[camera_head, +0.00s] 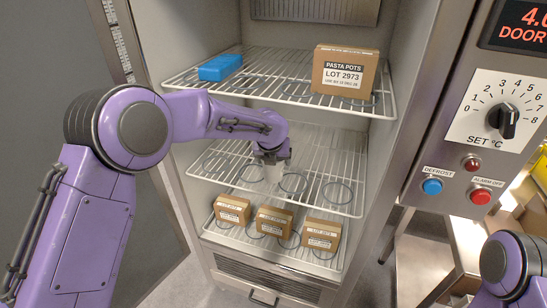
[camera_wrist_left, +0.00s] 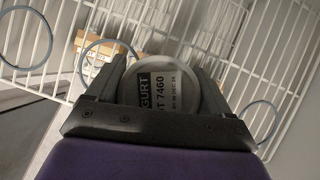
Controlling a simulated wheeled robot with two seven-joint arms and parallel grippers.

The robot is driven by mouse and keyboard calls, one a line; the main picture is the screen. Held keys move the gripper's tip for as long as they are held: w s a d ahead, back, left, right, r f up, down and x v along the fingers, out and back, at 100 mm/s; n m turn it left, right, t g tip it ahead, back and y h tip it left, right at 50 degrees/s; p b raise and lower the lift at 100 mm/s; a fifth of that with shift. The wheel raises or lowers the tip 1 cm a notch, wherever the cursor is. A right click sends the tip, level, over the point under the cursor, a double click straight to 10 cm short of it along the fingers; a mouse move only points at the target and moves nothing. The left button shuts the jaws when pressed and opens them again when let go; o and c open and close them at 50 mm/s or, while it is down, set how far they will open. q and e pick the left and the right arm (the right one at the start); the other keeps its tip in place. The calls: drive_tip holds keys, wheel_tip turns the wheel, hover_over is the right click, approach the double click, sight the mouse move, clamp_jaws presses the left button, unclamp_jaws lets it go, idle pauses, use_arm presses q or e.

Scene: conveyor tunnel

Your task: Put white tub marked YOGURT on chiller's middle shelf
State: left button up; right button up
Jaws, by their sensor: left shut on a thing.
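The white tub marked YOGURT (camera_head: 273,173) is at the chiller's middle shelf (camera_head: 328,152), a white wire rack with dark rings on it. My left gripper (camera_head: 271,158) is shut on the tub from above. In the left wrist view the tub's round lid (camera_wrist_left: 200,105), with a black and white label reading part of YOGURT and 7460, sits between the fingers (camera_wrist_left: 165,75). The tub is upright or nearly so, among the rings. I cannot tell whether its base touches the wires. My right gripper is not in view; only part of that arm shows at lower right.
The top shelf (camera_head: 288,76) holds a blue pack (camera_head: 220,67) and a large PASTA POTS box (camera_head: 345,73). Several small boxes (camera_head: 274,220) stand on the bottom shelf. The middle shelf is otherwise free. A control panel (camera_head: 496,110) with knob and buttons is at right.

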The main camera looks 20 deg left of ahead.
use_arm(q)
drive_tip(key=o, duration=1.4)
drive_tip(key=shift+f, duration=0.1)
drive_tip(key=shift+s+r, duration=0.1)
drive_tip(key=shift+r, duration=0.25)
drive_tip(key=s+d+b, duration=0.2)
drive_tip(key=s+b, duration=0.1)
drive_tip(key=s, duration=0.9)
drive_tip(key=shift+s+r, duration=0.15)
drive_tip(key=shift+r, duration=0.2)
drive_tip(key=shift+d, duration=0.1)
